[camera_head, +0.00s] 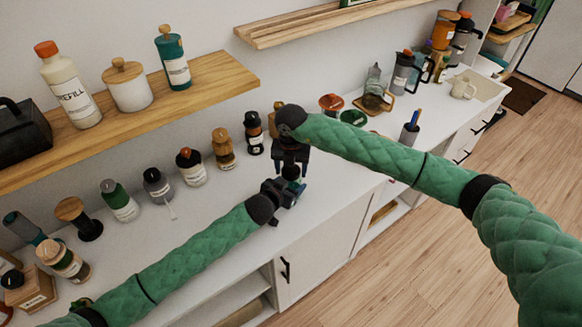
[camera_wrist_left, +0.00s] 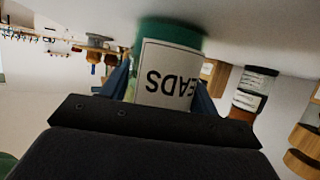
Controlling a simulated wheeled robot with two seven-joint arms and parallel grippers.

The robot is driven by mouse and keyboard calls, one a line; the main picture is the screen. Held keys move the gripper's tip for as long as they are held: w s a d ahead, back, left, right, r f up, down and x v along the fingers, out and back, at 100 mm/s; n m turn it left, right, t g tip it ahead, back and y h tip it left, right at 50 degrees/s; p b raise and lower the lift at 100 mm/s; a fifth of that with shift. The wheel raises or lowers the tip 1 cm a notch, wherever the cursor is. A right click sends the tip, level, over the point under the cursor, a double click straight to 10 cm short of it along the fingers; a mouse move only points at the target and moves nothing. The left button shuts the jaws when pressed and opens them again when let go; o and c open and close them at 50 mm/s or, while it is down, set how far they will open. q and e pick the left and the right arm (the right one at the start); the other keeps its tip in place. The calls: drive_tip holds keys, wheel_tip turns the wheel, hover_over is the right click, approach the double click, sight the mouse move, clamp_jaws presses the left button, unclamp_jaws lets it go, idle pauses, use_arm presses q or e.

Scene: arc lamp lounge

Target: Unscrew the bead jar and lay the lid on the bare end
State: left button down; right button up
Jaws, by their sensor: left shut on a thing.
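The bead jar (camera_wrist_left: 172,35) is green with a white label reading "BEADS", upside down in the left wrist view. My left gripper (camera_wrist_left: 163,92) is shut on it, a blue finger on each side. In the head view only a small dark green part of the jar (camera_head: 291,173) shows between my grippers. My left gripper (camera_head: 290,190) reaches it from the lower left. My right gripper (camera_head: 291,164) is directly above, pointing down over the jar's top. The lid and the right fingertips are mostly hidden, so I cannot tell whether the right one grips the lid.
The white counter (camera_head: 215,228) carries a row of bottles and shakers (camera_head: 190,167) to the left along the wall. A pen cup (camera_head: 410,132), bowls (camera_head: 331,103) and pitchers stand to the right. A wooden shelf (camera_head: 215,82) with containers overhangs the back left.

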drive_tip(key=c, duration=0.7)
drive_tip(key=shift+n, duration=1.7)
drive_tip(key=o, duration=1)
drive_tip(key=shift+o, duration=0.2)
